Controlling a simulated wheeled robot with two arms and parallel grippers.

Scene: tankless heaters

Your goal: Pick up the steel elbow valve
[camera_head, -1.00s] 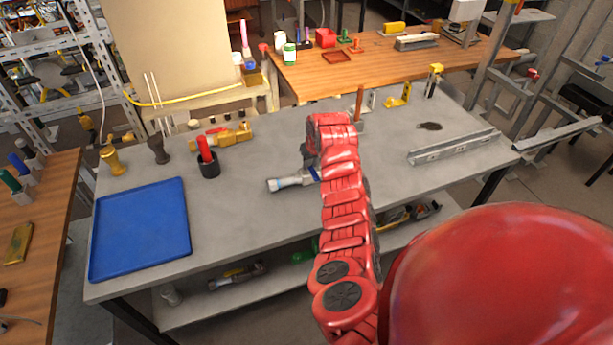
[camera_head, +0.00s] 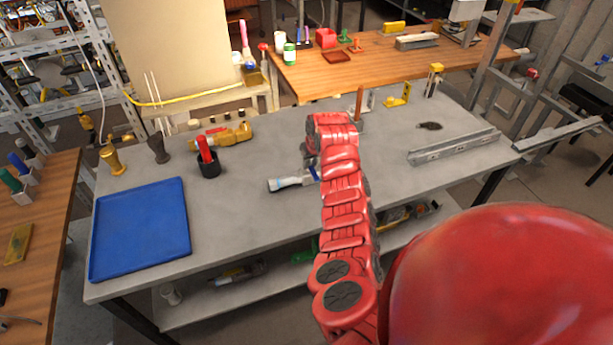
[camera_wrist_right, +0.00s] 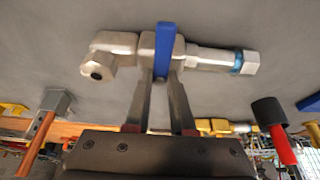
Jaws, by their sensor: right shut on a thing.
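The steel elbow valve lies on the grey bench, and its pale pipe end (camera_head: 290,182) shows in the head view left of my right arm. In the right wrist view the valve (camera_wrist_right: 212,59) lies across the picture, with its elbow at the left and a blue handle (camera_wrist_right: 165,48) in the middle. My right gripper (camera_wrist_right: 161,84) is shut on the valve's middle, at the blue handle. In the head view my right arm hides the fingers and most of the valve. My left gripper is not in view.
A blue tray (camera_head: 140,230) lies on the left of the grey bench (camera_head: 250,205). A black cup with a red handle (camera_head: 207,158), a brass valve (camera_head: 232,135) and a steel channel (camera_head: 453,147) are also on it.

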